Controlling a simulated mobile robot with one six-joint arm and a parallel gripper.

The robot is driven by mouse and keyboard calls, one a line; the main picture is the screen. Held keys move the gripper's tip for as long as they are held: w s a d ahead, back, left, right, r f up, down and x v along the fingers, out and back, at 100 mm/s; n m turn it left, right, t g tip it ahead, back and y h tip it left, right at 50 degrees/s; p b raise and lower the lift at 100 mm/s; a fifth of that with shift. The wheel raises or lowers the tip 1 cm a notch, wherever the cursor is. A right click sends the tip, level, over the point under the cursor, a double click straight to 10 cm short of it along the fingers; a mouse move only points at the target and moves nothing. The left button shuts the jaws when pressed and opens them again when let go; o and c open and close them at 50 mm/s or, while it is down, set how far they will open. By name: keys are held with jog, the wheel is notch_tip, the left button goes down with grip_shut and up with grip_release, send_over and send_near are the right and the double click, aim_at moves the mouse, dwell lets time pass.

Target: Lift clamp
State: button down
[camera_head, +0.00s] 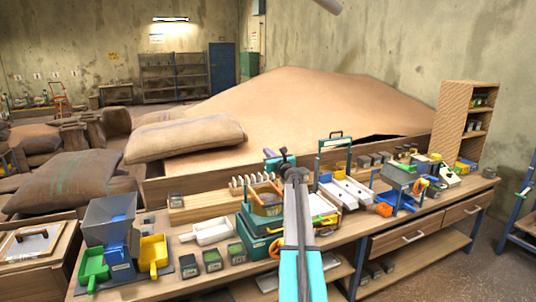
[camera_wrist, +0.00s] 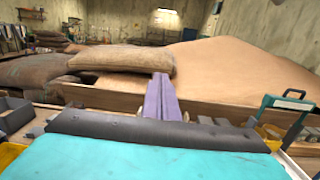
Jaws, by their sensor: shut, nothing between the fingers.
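I cannot make out for certain which thing is the clamp. A green-handled upright frame (camera_head: 335,152) stands on the workbench (camera_head: 350,238), just right of my arm in the head view. It also shows at the right edge of the wrist view (camera_wrist: 285,108). In the wrist view my gripper (camera_wrist: 161,80) is shut and empty, its purple fingers together and pointing toward the sacks and the grain heap. In the head view my arm reaches over the bench and hides part of its middle. The gripper's fingers are hard to tell there.
A wooden shelf (camera_head: 462,120) stands at the right. Sacks (camera_head: 185,137) and a grain heap (camera_head: 320,105) lie behind.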

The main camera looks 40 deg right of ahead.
jog(key=shift+f, duration=0.15)
jog(key=s+a+f+b, duration=0.4)
jog(key=s+b, duration=0.2)
jog(key=s, duration=0.4)
jog(key=shift+b, duration=0.35)
dwell(0.3)
jog(key=shift+f, duration=0.15)
dwell(0.4)
